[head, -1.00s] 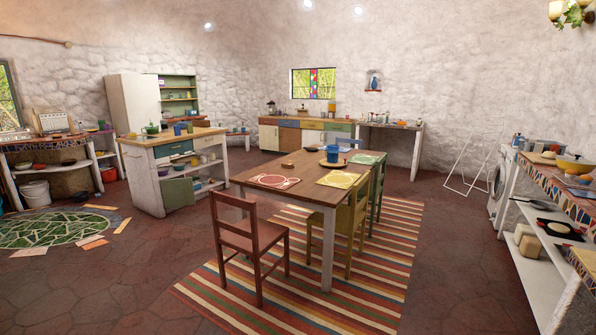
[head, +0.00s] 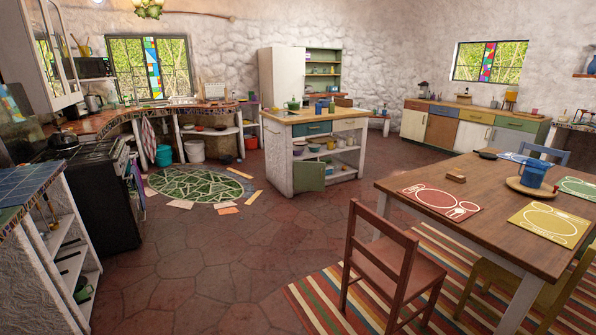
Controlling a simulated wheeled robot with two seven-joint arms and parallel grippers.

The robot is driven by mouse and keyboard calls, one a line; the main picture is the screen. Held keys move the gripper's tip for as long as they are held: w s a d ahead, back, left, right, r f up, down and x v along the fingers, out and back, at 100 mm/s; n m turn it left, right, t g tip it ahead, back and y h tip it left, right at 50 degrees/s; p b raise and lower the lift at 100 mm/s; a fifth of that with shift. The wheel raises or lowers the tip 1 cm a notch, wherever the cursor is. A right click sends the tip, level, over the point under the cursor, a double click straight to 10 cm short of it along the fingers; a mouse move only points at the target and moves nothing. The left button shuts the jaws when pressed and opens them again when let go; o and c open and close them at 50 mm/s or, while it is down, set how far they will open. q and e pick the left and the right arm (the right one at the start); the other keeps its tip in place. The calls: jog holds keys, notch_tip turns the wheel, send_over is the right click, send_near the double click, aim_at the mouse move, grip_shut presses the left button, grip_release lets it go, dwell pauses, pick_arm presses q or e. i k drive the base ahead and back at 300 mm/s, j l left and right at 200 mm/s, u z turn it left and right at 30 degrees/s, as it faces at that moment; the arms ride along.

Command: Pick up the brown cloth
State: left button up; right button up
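I cannot make out a brown cloth in the head view. A pale, striped cloth (head: 149,138) hangs below the curved counter at the left. Another light, patterned cloth (head: 137,182) seems to hang at the front of the black stove. Neither of my grippers shows, so I cannot see their state.
A wooden table (head: 400,178) with placemats and a blue pot (head: 532,173) stands at the right, a brown chair (head: 392,262) before it. A white island (head: 312,150) stands mid-room. The black stove (head: 100,205) is at left. Tiled floor (head: 215,255) between is clear.

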aim_at(456, 177)
jog(key=i+j+u, duration=0.35)
jog(key=i, duration=0.75)
jog(key=i+u, duration=0.35)
jog(key=i, duration=0.8)
jog(key=i+l+z, duration=0.25)
jog(key=i+z, duration=0.6)
jog(key=i, duration=0.2)
jog(key=i+z, duration=0.4)
jog(key=i+j+z, duration=0.4)
jog(key=i, duration=0.2)
jog(key=i+l+z, duration=0.1)
jog(key=i+z, duration=0.25)
jog(key=i, duration=0.15)
jog(key=i+z, duration=0.35)
jog(key=i, duration=0.2)
jog(key=i+j+z, duration=0.15)
jog(key=i+z, duration=0.15)
jog(key=i, duration=0.2)
jog(key=i+j+z, duration=0.35)
jog(key=i+l, duration=0.05)
jog(key=i, duration=0.1)
